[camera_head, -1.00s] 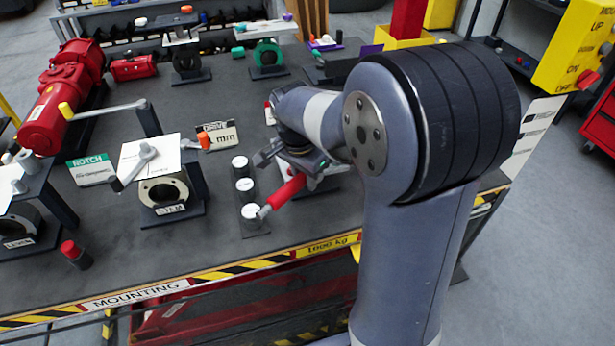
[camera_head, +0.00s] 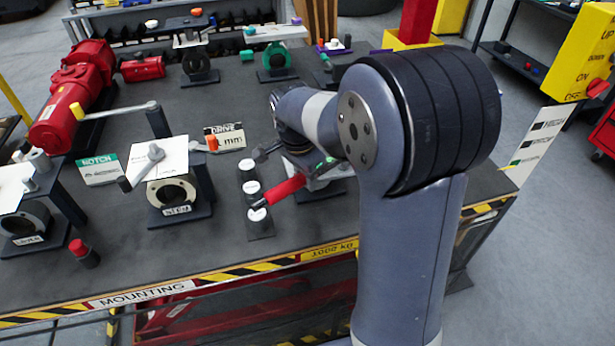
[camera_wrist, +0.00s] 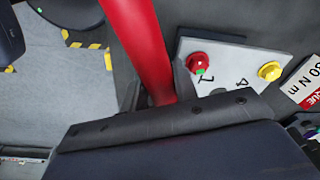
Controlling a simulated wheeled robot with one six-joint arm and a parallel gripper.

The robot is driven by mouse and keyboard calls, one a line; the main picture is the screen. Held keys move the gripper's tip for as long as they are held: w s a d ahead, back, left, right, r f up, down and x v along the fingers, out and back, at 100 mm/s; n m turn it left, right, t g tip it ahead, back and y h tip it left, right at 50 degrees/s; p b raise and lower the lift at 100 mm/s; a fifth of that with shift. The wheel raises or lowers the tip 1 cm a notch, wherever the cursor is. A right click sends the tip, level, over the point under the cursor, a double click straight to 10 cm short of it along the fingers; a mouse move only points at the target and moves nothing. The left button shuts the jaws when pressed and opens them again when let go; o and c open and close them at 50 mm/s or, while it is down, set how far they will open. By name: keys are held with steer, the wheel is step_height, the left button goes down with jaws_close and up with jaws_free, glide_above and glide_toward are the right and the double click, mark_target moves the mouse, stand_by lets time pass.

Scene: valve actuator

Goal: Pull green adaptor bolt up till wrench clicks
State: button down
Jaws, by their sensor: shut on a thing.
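The wrench's head is hidden.
Three white-topped dark cylinders (camera_head: 251,187) stand in a row just left of the wrench. The STEM stand (camera_head: 177,190) is further left. A red-capped piece (camera_head: 80,248) stands near the front edge. Bare grey table top (camera_head: 130,265) lies at the front left.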

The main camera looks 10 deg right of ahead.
steer(key=shift+w+a+m, duration=0.3)
steer(key=shift+w+m, duration=0.4)
steer(key=shift+w, duration=0.05)
steer(key=shift+w+p, duration=0.25)
steer(key=shift+p, duration=0.05)
steer(key=shift+r, duration=0.1)
steer(key=shift+r, duration=0.15)
